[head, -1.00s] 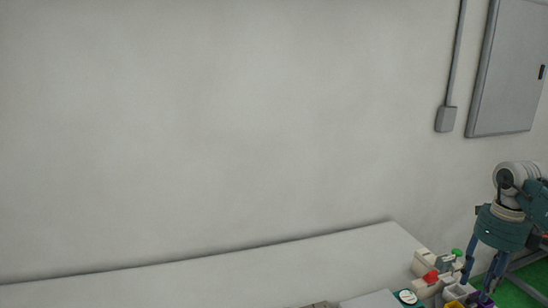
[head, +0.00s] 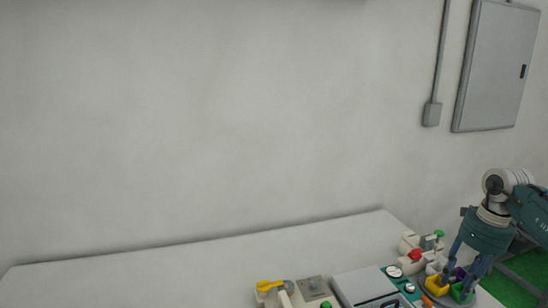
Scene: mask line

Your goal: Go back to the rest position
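My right gripper (head: 458,283) is at the lower right of the head view, pointing down with its two dark blue fingers apart. I cannot tell whether the fingers touch the bins. I see nothing held. My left gripper is out of view.
A white table (head: 200,265) runs along a plain wall; its left and back parts are clear. Green floor (head: 525,270) shows at right.

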